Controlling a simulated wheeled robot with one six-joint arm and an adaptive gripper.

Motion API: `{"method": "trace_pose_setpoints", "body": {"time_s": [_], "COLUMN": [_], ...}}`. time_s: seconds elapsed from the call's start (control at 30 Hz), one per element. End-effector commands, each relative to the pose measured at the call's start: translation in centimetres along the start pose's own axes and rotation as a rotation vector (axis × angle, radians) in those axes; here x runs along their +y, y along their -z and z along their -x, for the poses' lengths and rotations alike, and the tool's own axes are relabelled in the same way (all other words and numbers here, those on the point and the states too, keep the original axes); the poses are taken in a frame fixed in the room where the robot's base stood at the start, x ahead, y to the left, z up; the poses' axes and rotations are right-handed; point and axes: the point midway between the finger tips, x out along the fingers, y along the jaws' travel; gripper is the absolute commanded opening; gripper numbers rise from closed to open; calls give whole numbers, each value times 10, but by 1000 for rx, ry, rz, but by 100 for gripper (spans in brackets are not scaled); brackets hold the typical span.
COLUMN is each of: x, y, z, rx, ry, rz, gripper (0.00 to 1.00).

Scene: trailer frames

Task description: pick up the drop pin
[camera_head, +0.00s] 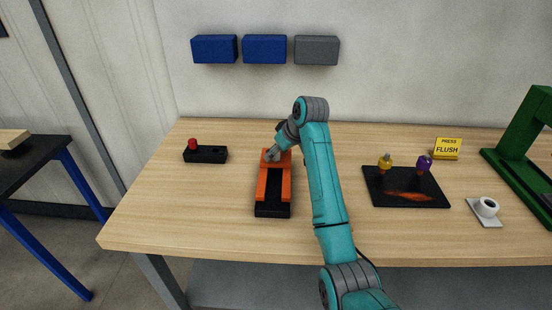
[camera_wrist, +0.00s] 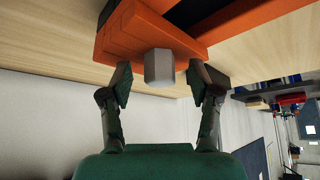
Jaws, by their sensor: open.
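A grey six-sided pin (camera_wrist: 159,66), which looks like the drop pin, stands out from the orange block of a fixture (camera_wrist: 112,42) in the wrist view. My gripper (camera_wrist: 160,82) is open, with one finger on each side of the pin. Small gaps seem to show between the fingers and the pin. In the head view my gripper (camera_head: 271,156) is at the far end of the orange and black fixture (camera_head: 274,196). The pin cannot be told apart from the gripper there.
A black box with a red knob (camera_head: 206,155) lies left of the fixture. The table front is clear.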

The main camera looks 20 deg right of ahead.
Motion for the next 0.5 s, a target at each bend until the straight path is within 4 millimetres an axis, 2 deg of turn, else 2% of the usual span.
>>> {"method": "trace_pose_setpoints", "body": {"time_s": [0.1,0.3,0.37,0.5], "x": [0,0,0,0], "y": [0,0,0,0], "z": [0,1,1,1], "rx": [0,0,0,1], "ry": [0,0,0,0], "rz": [0,0,0,0], "gripper": [62,12,0,0]}}
